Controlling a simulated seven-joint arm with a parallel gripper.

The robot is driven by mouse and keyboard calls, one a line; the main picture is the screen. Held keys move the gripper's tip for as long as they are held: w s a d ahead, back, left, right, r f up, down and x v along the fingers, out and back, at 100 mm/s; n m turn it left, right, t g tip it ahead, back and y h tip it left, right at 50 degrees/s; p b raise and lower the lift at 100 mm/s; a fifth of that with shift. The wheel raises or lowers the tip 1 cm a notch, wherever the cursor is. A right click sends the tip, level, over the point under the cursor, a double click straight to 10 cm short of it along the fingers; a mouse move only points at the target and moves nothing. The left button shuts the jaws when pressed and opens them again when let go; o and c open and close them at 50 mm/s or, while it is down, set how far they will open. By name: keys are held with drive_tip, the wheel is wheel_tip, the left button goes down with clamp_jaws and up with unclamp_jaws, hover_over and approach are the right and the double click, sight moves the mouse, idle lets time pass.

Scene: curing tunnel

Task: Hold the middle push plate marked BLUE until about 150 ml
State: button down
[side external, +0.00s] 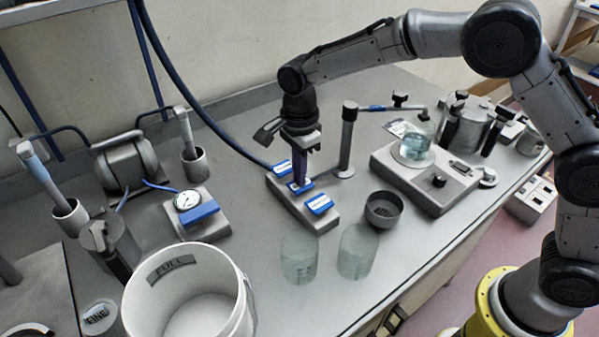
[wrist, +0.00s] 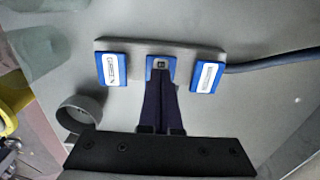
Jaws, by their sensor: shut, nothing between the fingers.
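Three blue push plates sit in a row on a grey base (side external: 318,226). The middle push plate (side external: 293,188) is partly covered by my gripper (side external: 300,182). In the wrist view, the middle plate (wrist: 157,62) shows above the shut fingertips (wrist: 160,78), its label mostly hidden. The fingers are empty, point down, and appear to touch the plate; I cannot tell how far it is pressed. The plate left of it reads GREEN (wrist: 113,70); the right plate's label (wrist: 207,77) is unreadable. A glass beaker (side external: 415,150) on a grey bench unit holds bluish liquid. Its level marks are too small to read.
A thin spout arm (side external: 385,108) on a post reaches toward the beaker. Two empty glass beakers (side external: 299,257) and a dark round cup (side external: 383,209) stand near the plates. A white bucket marked FULL (side external: 240,300) and a pressure gauge (side external: 187,200) are left.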

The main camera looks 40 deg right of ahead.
drive_tip(key=shift+s+f, duration=0.15)
drive_tip(key=shift+f, duration=1.3)
idle(0.5)
wheel_tip(320, 180, up, 16)
drive_tip(key=shift+w+f, duration=0.15)
drive_tip(key=shift+w, duration=0.2)
idle(1.9)
